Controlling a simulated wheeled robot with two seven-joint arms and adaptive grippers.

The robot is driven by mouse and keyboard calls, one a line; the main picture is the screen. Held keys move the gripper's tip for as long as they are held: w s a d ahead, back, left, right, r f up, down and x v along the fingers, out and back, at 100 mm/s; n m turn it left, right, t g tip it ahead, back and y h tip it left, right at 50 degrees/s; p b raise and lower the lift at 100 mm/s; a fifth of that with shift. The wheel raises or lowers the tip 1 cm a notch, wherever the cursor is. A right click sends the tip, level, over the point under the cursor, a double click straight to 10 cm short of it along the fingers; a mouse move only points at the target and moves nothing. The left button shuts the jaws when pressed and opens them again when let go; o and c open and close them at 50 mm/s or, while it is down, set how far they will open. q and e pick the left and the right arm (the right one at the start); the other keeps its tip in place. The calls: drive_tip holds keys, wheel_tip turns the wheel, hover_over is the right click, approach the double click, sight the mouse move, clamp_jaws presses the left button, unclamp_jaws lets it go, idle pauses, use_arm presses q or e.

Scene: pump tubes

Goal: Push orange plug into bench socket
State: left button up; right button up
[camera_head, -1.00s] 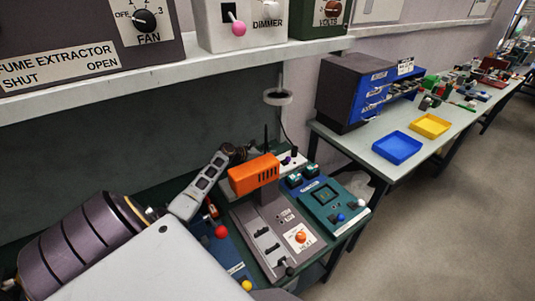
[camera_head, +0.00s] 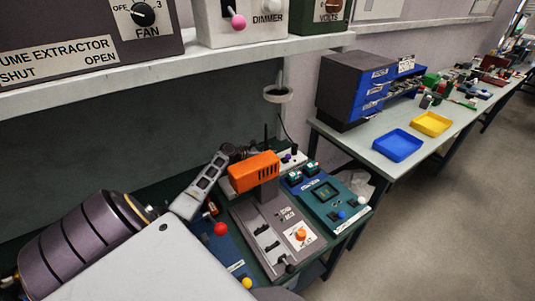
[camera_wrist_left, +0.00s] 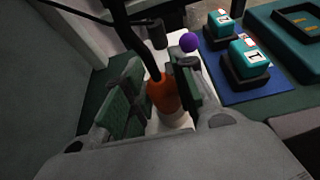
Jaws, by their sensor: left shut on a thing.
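The orange plug (camera_wrist_left: 162,92) with its dark cable is between the green-padded fingers of my left gripper (camera_wrist_left: 154,96) in the left wrist view. The fingers are shut on it. In the head view my left gripper (camera_head: 236,153) is at the back of the bench, partly behind an orange slotted block, and the plug cannot be made out there. A white strip with a purple knob (camera_head: 291,158) lies at the bench's back; in the wrist view this white strip (camera_wrist_left: 205,75) runs beneath and beside the plug. The socket opening is hidden, and I cannot tell whether the plug touches it. My right gripper is not in view.
The orange slotted block (camera_head: 254,171) on its grey stand is close to my left gripper. Teal switches (camera_wrist_left: 240,60) on a blue base stand right of the strip. A shelf (camera_head: 180,62) with control boxes hangs above. A teal panel (camera_head: 327,200) is at the right.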

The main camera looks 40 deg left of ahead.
use_arm(q)
drive_tip(key=shift+f+b, duration=0.35)
drive_tip(key=shift+f, duration=0.3)
idle(0.4)
drive_tip(key=o, duration=1.1)
drive_tip(key=shift+s, duration=0.15)
drive_tip(key=shift+v, duration=5.9)
drive_tip(key=shift+a, duration=0.1)
drive_tip(key=shift+f, duration=0.1)
